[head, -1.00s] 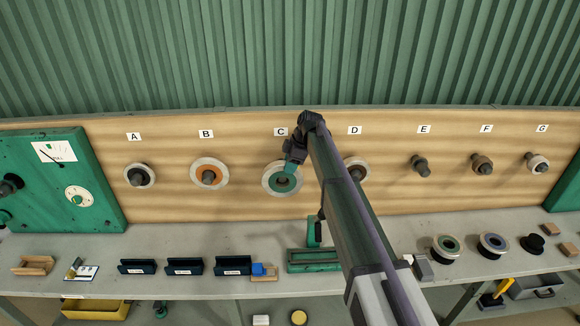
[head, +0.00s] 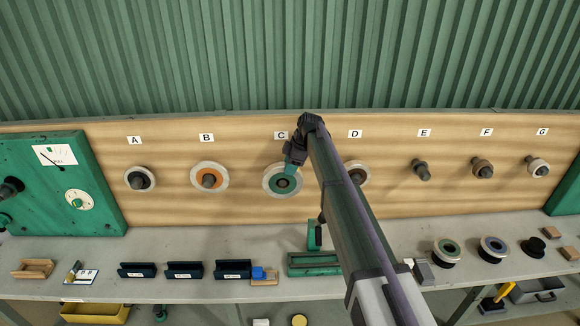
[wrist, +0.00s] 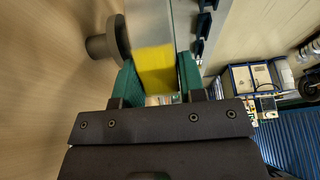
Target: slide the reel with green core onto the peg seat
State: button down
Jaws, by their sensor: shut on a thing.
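The reel with the green core (head: 273,185) has a pale rim and stands upright against the board under label C. A dark round centre shows in its core; I cannot tell whether this is the peg or how deep the reel sits on it. My gripper (head: 291,170) is at the reel's upper right rim, with its green fingers shut on it.
Reels hang under A (head: 131,177), B (head: 220,175) and D (head: 362,172), the last partly behind my arm. Pegs E (head: 421,171), F (head: 483,168) and G (head: 538,168) stick out to the right. The shelf (head: 190,290) below carries trays and several reels.

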jog(key=shift+w, duration=0.15)
jog(key=shift+w+a, duration=0.15)
jog(key=shift+w, duration=0.95)
jog(key=c, duration=0.6)
grip_release()
jog(key=shift+s, duration=0.1)
jog(key=shift+r, duration=0.1)
jog(key=shift+p+v, duration=1.4)
jog(key=shift+v, duration=0.1)
jog(key=shift+p+v, duration=1.4)
jog(key=shift+v, duration=0.15)
